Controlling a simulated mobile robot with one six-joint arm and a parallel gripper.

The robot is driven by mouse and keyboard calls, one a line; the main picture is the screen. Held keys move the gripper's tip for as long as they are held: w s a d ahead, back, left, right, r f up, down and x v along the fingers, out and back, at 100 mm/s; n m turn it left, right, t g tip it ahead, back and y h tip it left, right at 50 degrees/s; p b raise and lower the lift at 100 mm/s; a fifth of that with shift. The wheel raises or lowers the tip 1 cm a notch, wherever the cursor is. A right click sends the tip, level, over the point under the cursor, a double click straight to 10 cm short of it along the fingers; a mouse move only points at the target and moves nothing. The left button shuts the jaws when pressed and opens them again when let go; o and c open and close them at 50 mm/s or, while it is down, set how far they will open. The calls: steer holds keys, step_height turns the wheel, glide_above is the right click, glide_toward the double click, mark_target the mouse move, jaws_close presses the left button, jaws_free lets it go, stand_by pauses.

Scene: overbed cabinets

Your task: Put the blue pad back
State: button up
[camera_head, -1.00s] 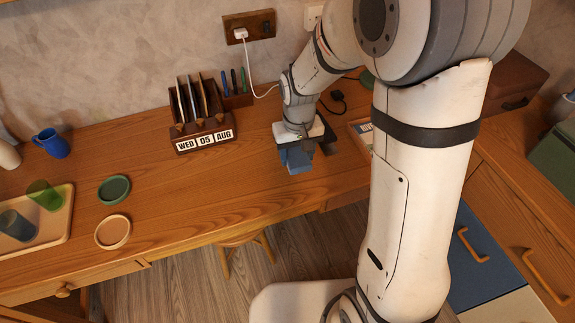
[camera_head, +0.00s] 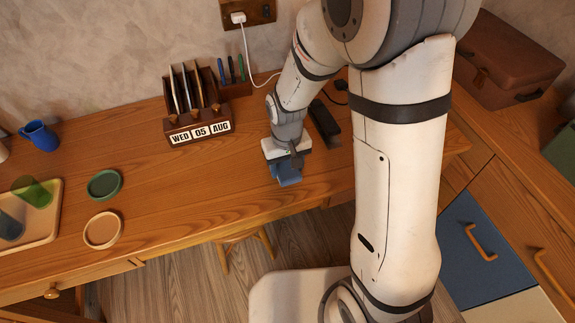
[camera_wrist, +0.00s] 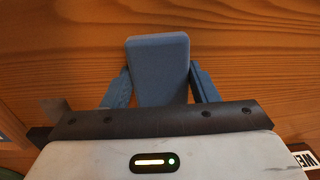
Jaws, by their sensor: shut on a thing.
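My gripper (camera_head: 287,172) is over the wooden desk, right of the desk organizer. It is shut on the blue pad (camera_head: 291,180). In the wrist view the pad (camera_wrist: 158,70) is a flat blue block with rounded corners, between the two blue fingers of my gripper (camera_wrist: 160,90). The pad's lower part is hidden by the gripper body. I cannot tell how high the pad is above the desk. The brown organizer (camera_head: 192,108) holds several thin upright items in slots, above date blocks reading WED 05 AUG.
A dark flat object (camera_head: 324,118) lies behind my gripper, beside my arm. A green coaster (camera_head: 104,184), a tan coaster (camera_head: 102,230), a tray with cups (camera_head: 50,232) and a blue mug (camera_head: 40,137) are at left. A brown case (camera_head: 503,58) stands at right. The desk's middle is clear.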

mark_target(287, 168)
steer(key=shift+f, duration=0.2)
steer(key=o, duration=0.9)
steer(key=shift+o, duration=0.2)
step_height(287, 168, up, 12)
steer(key=p, duration=0.2)
steer(key=s+d+r+m+t, duration=0.2)
steer(key=s+d+r, duration=0.5)
steer(key=s+d, duration=0.4)
steer(key=shift+s+d+r+m, duration=0.4)
steer(key=shift+d+m, duration=0.2)
steer(key=shift+d, duration=0.1)
